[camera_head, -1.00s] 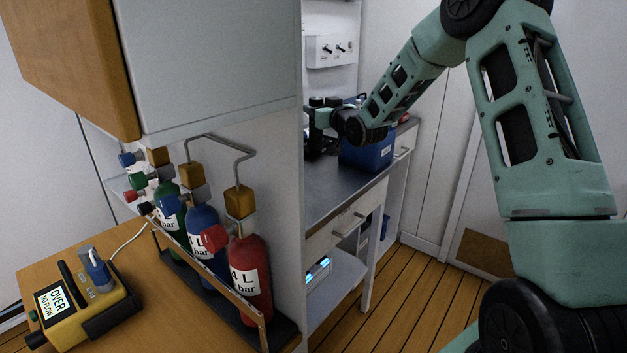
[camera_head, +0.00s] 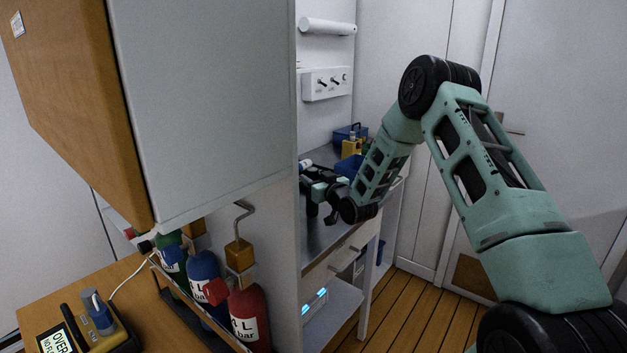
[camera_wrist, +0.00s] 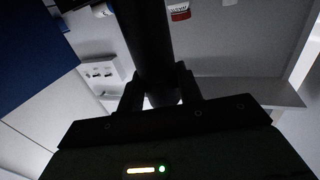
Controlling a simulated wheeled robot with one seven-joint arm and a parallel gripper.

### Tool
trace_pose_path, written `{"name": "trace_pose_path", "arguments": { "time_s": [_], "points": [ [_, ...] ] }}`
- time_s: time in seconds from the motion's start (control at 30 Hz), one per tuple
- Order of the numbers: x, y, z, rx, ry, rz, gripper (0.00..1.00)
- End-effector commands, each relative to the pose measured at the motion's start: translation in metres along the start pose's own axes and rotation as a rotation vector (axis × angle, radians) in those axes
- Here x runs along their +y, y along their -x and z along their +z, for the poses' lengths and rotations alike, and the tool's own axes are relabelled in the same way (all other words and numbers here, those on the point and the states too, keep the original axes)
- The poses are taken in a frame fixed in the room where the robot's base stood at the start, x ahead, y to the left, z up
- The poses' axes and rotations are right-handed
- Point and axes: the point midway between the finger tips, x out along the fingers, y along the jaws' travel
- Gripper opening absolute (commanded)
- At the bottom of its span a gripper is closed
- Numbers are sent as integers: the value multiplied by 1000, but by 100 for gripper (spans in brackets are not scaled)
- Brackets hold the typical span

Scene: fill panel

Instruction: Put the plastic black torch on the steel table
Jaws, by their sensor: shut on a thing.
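The black torch (camera_wrist: 148,40) is a dark cylinder in the wrist view, between the two fingers of my gripper (camera_wrist: 160,88), which is shut on it. In the head view my gripper (camera_head: 318,192) is over the steel table (camera_head: 318,232), near the cabinet side. The torch is hard to pick out from the dark gripper parts there, and I cannot tell whether it touches the table top.
Blue containers (camera_head: 350,165) and a yellow item (camera_head: 351,147) stand at the table's back. A tall grey cabinet (camera_head: 205,110) hides the table's left part. Gas bottles (camera_head: 248,315) and a yellow meter (camera_head: 95,330) are at front left. The table's front strip is clear.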

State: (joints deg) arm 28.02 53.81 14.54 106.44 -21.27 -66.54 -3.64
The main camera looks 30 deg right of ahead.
Motion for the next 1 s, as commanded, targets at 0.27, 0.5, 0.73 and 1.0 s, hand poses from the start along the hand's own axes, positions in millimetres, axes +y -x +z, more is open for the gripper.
{"name": "trace_pose_path", "arguments": {
  "time_s": [0.27, 0.5, 0.73, 1.0],
  "points": [
    [0, 0, 4, 4, 2, 0, 2],
    [0, 0, 8, 1, 1, 0, 44],
    [0, 0, 8, 1, 0, 0, 57],
    [0, 8, 6, -2, 1, 1, 57]
  ]
}}
